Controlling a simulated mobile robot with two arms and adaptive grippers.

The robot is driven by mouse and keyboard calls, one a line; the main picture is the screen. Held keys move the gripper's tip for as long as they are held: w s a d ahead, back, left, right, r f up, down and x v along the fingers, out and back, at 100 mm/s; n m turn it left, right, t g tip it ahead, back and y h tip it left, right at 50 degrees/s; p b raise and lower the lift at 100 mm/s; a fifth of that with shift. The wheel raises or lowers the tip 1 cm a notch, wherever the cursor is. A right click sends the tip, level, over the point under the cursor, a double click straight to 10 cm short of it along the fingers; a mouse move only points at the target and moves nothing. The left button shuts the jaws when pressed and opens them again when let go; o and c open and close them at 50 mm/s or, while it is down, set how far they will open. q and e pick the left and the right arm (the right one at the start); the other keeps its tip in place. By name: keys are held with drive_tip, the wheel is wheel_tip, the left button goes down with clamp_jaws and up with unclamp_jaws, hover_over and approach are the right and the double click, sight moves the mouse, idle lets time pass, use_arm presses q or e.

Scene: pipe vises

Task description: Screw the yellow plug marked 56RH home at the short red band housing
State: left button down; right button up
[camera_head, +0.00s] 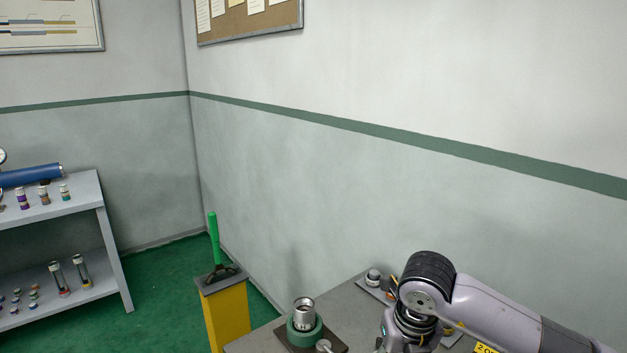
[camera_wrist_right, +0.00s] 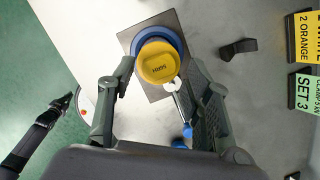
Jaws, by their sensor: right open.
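My right gripper (camera_wrist_right: 160,80) is open, with one finger on each side of the plug's near side. I cannot tell whether either finger touches it. In the head view my right arm hides the plug and gripper. I cannot make out the short red band housing with certainty.
A metal cylinder (camera_head: 304,308) stands in a green ring (camera_head: 305,334) on the bench. A grey shelf (camera_head: 75,200) carries banded pieces at left. Label signs (camera_wrist_right: 305,38) stand right of the plug.

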drive_tip(key=shift+f+n+y+b, duration=0.2)
drive_tip(key=shift+n+y+b, duration=0.1)
drive_tip(key=shift+n+b, duration=1.25)
drive_tip(key=shift+n, duration=0.55)
drive_tip(key=shift+r+n+y, duration=0.15)
drive_tip(key=shift+n+y, duration=0.15)
drive_tip(key=shift+n, duration=0.2)
drive_tip(key=n+b, duration=0.2)
drive_tip(key=shift+d+n, duration=0.1)
drive_tip(key=shift+n, duration=0.3)
drive_tip(key=shift+w+n+g+y, duration=0.1)
drive_tip(key=shift+n+g+y, duration=0.25)
drive_tip(key=shift+n, duration=0.55)
drive_tip(key=n+b, duration=0.1)
drive_tip(key=n, duration=0.1)
drive_tip(key=shift+n+g+b, duration=0.25)
drive_tip(key=shift+n+b, duration=0.05)
drive_tip(key=shift+n, duration=0.1)
drive_tip(key=shift+w+n+g+b, duration=0.1)
drive_tip(key=shift+n+g+b, duration=0.35)
drive_tip(key=shift+n, duration=1.75)
